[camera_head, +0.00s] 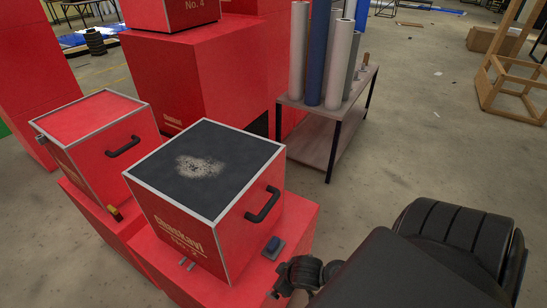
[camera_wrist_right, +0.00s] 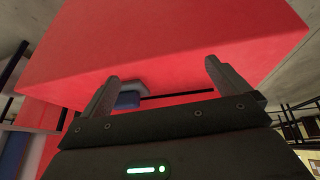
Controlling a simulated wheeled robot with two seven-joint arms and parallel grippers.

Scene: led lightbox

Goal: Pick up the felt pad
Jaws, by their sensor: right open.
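A small dark blue block, which looks like the felt pad (camera_head: 273,244), sits on a grey plate (camera_head: 280,251) on the red surface beside the Genekavi No. 2 box. The pad also shows in the right wrist view (camera_wrist_right: 128,99), close to the left-hand finger and partly hidden by the gripper. My right gripper (camera_wrist_right: 166,76) is open, with nothing held between its fingers. In the head view my right arm comes in from the lower right, and its dark end (camera_head: 298,275) is just below the pad. My left gripper is not in view.
The red box (camera_head: 183,225) has a dark top with a pale dusty patch (camera_head: 200,166) and a black side handle (camera_head: 263,205). A smaller red box (camera_head: 95,130) stands left. A cart (camera_head: 335,120) with upright rolls stands behind. Floor is open to the right.

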